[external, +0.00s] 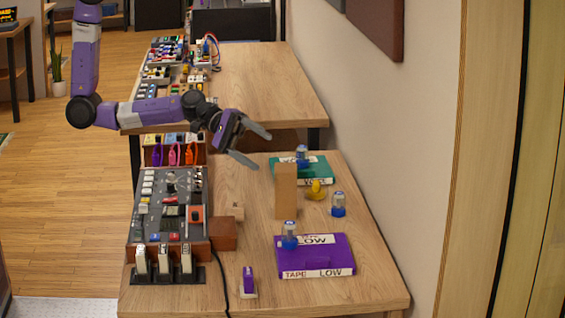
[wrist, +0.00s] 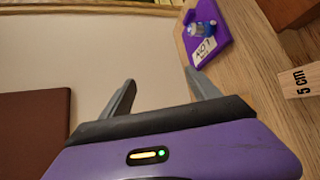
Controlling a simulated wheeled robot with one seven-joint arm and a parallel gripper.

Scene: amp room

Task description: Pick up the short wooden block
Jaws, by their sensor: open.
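A small light wooden block (external: 236,211) stands on the near table, beside the right edge of the control panel. In the wrist view a pale wooden block (wrist: 300,80) marked "5 cm" is at the right edge, partly cut off; it looks like the same block. A taller tan wooden block (external: 286,191) stands upright to its right. My gripper (external: 262,151) is open and empty, in the air above the far part of the near table. In the wrist view the jaws of my gripper (wrist: 160,78) are apart with nothing between them.
A reddish-brown block (external: 223,233) sits just in front of the small block. A purple tape case (external: 315,257), a green case (external: 318,172), a yellow duck (external: 316,190) and a blue-grey bottle (external: 338,205) are to the right. The control panel (external: 168,215) fills the left side.

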